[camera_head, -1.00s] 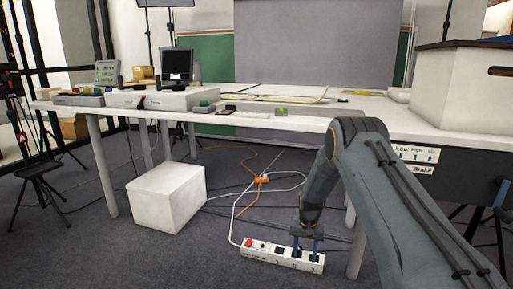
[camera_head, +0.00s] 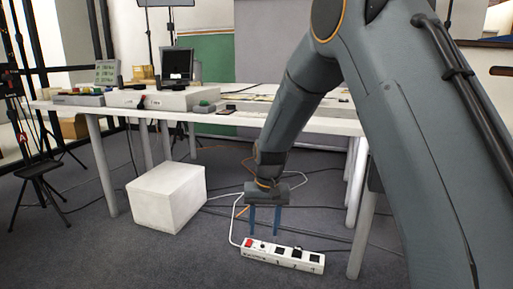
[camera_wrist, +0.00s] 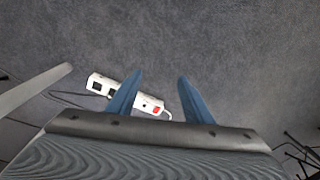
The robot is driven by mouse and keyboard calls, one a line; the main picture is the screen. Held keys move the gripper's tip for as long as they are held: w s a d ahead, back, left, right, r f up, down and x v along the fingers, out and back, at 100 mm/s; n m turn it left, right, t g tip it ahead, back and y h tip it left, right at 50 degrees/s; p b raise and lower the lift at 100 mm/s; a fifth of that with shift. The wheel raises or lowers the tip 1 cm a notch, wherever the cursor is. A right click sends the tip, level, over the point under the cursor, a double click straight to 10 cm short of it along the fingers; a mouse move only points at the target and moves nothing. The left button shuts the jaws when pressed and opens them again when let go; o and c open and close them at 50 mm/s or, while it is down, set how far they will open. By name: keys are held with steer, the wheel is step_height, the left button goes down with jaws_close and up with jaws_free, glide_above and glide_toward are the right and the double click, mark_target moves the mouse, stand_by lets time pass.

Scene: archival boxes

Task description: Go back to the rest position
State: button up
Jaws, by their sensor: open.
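My gripper (camera_head: 264,222) hangs pointing down with its two blue fingers apart and nothing between them. It is above a white power strip (camera_head: 283,257) that lies on the grey floor. The strip has a red switch at its left end and several dark sockets. In the wrist view my gripper (camera_wrist: 162,92) shows its open fingers. The power strip (camera_wrist: 128,95) lies beyond and below them, partly hidden by the left finger.
A white box (camera_head: 165,198) stands on the floor to the left. A long white table (camera_head: 80,110) with equipment on it stands behind, its legs reaching the floor. Cables (camera_head: 235,232) run across the floor. A black stool (camera_head: 42,180) is at far left.

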steer(key=s+a+r+n, duration=0.2)
steer(key=s+a+r, duration=0.3)
steer(key=s+r, duration=0.4)
steer(key=s+d+r+n+y, duration=0.1)
steer(key=s+r+n, duration=0.15)
steer(key=s, duration=1.15)
steer(key=s+d+r+n, duration=0.1)
steer(key=s+r+n, duration=0.15)
steer(key=s, duration=1.15)
steer(key=d+r+m+p, duration=0.2)
steer(key=d+r+p, duration=0.4)
steer(key=r+p, duration=0.3)
steer(key=d+r+m+h+p, duration=0.1)
steer(key=d+r+m+p, duration=0.2)
steer(key=d+r+p, duration=0.4)
steer(key=d+r+m+p, duration=0.2)
steer(key=d+r+p, duration=0.5)
steer(key=p, duration=1.4)
step_height(320, 180, up, 5)
steer(key=shift+w+r+h, duration=0.1)
steer(key=shift+w+h, duration=0.05)
steer(key=shift+h, duration=0.15)
